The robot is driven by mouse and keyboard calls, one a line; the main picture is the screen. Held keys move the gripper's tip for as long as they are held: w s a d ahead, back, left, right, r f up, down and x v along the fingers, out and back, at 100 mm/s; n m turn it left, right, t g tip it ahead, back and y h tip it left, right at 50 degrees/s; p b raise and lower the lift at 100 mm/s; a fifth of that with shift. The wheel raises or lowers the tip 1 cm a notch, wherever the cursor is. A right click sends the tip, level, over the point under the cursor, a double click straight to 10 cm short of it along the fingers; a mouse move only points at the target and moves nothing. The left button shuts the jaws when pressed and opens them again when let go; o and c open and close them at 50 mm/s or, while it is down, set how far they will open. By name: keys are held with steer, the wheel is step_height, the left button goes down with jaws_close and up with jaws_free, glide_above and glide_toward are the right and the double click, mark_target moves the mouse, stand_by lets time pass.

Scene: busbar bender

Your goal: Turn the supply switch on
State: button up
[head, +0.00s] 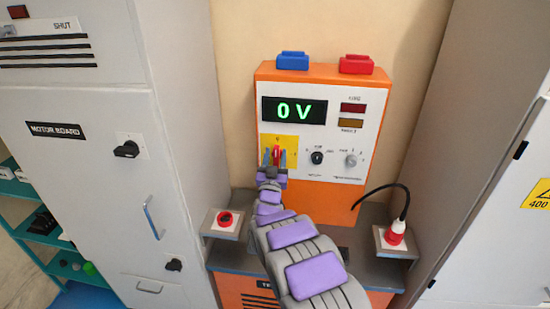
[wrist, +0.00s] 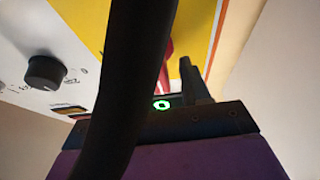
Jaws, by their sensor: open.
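The red supply switch (head: 277,155) sits on a yellow plate (head: 293,143) at the left of the orange unit's white panel. Its handle looks roughly upright. The green display (head: 293,111) above it reads 0 V. My gripper (head: 274,158) is open at the switch, with one finger on each side of the red handle. In the wrist view the red handle (wrist: 166,68) shows between the dark fingers, partly hidden by the near finger. I cannot tell whether the fingers touch it.
Black and grey knobs (head: 317,157) sit right of the switch. The grey motor board cabinet (head: 80,150) flanks the left.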

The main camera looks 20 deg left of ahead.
steer(key=shift+c, duration=0.3)
jaws_close()
